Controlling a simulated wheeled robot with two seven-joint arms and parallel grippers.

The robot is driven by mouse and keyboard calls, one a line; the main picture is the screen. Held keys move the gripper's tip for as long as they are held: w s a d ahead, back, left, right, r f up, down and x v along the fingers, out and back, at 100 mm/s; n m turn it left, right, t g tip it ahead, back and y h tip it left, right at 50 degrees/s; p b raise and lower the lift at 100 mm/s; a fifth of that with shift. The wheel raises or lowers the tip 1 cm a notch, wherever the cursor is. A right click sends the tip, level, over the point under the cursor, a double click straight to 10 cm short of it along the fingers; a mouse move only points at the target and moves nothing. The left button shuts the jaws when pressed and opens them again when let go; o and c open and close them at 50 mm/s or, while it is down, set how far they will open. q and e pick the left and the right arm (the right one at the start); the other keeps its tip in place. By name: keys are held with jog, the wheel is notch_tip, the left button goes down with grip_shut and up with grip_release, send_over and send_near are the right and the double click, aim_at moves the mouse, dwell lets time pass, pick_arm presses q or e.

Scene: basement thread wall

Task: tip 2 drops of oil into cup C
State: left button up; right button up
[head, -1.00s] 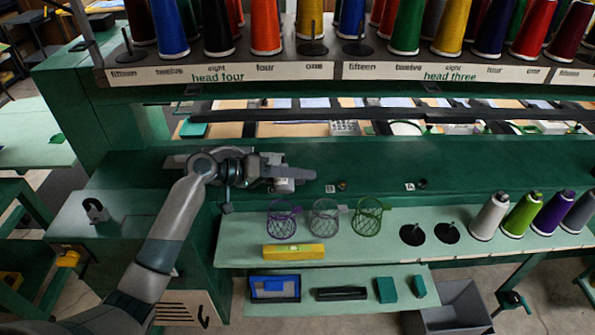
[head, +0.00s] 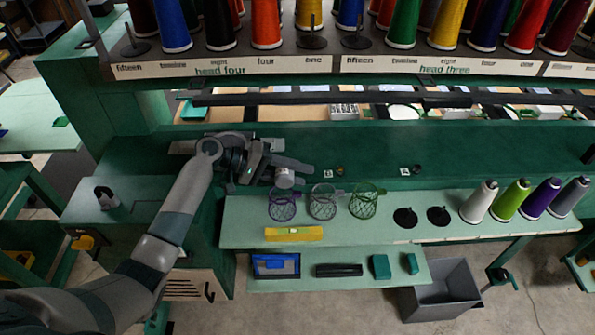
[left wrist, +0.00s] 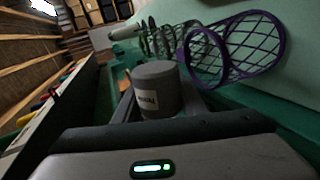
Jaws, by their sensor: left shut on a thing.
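My left gripper (head: 270,172) is shut on a small grey can (head: 285,178) and holds it over the green machine ledge, just behind the purple mesh basket. In the left wrist view the grey can (left wrist: 157,88) stands between the fingers, with a white label whose text I cannot read. Two small dark round cups, one brownish (head: 340,170) and one black (head: 418,169), sit on the ledge to the right, each beside a small white letter tag. The letters are too small to read surely, so I cannot tell which is cup C. My arm may hide another cup. No drops show.
Purple (head: 282,206), grey (head: 323,203) and green (head: 364,202) mesh baskets stand on the shelf in front. A yellow level (head: 293,233) and several thread cones (head: 478,202) are there too. The ledge between and right of the cups is clear. A spool rack (head: 345,64) overhangs behind.

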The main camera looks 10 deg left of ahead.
pick_arm(q)
jog(key=shift+s+r+n+g+h+p, duration=0.15)
jog(key=shift+n+g+h+p, duration=0.15)
jog(key=shift+n+g+p, duration=0.55)
dwell(0.6)
dwell(0.5)
jog(key=m+t+b, duration=0.1)
jog(key=b, duration=0.1)
jog(key=m+t+b, duration=0.2)
jog(key=shift+w+a+y, duration=0.1)
jog(key=shift+w+y, duration=0.3)
